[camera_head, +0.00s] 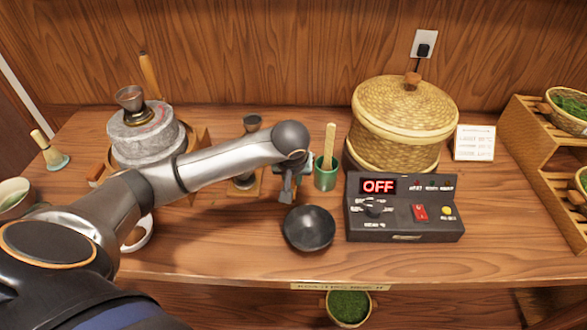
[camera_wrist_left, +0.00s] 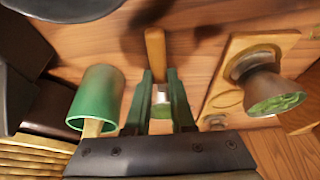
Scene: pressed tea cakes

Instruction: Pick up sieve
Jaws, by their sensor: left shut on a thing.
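My left gripper (camera_head: 287,190) reaches over the table between the green cup and the dark bowl. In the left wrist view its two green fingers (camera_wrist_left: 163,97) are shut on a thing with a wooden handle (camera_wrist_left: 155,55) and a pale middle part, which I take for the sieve. The handle sticks out beyond the fingers. Its far end and any mesh are hidden by the gripper, and the thing cannot be made out in the head view. My right gripper is not in view.
A green cup (camera_head: 326,179) with a wooden tool stands right of the gripper, and a dark bowl (camera_head: 308,229) lies in front. A dark cup on a wooden stand (camera_wrist_left: 283,40) is close on the other side. A control box (camera_head: 402,207) and lidded basket (camera_head: 400,125) fill the right.

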